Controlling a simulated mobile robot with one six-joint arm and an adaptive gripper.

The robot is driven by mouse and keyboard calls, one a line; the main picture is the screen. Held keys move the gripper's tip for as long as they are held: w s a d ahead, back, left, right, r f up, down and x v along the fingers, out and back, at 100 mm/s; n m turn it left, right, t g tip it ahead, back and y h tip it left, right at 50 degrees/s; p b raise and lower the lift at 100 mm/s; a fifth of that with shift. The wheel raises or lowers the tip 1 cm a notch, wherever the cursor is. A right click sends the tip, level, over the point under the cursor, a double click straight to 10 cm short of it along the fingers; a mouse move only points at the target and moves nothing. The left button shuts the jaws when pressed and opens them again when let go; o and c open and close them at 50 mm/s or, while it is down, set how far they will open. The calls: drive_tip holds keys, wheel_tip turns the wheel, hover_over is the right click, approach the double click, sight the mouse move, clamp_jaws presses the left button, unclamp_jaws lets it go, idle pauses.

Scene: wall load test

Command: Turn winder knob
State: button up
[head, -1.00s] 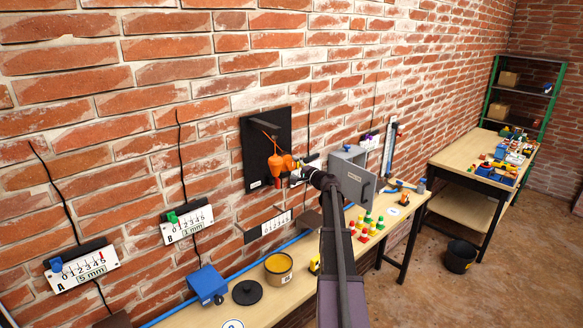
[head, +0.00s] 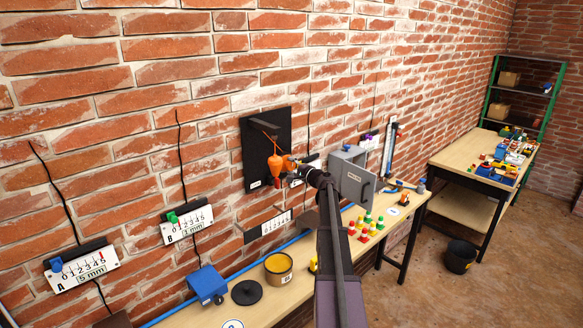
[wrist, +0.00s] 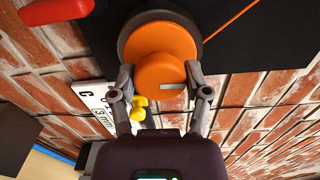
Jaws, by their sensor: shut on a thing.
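The orange winder knob (wrist: 160,75) sits on a round base on a black wall panel (head: 252,150). In the wrist view it fills the space between the two fingers and bears a pale mark near its lower right. My gripper (wrist: 165,82) is shut on it, one finger on each side. In the head view my gripper (head: 301,166) reaches the winder from the right and partly hides it. An orange cord (wrist: 232,18) runs off the base to the upper right. A red handle (wrist: 40,24) is at upper left.
A grey open-door box (head: 352,180) is just right of my gripper. Scales A (head: 84,267) and B (head: 188,222) hang on the wall at left. The bench below holds a yellow tin (head: 279,268), a blue box (head: 206,284) and colored weights (head: 367,226).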

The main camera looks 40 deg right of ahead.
drive_tip(key=shift+n, duration=0.4)
drive_tip(key=o, duration=1.2)
drive_tip(key=shift+w, duration=0.1)
drive_tip(key=shift+c, duration=0.2)
drive_tip(key=s, duration=1.2)
drive_tip(key=shift+d, duration=0.45)
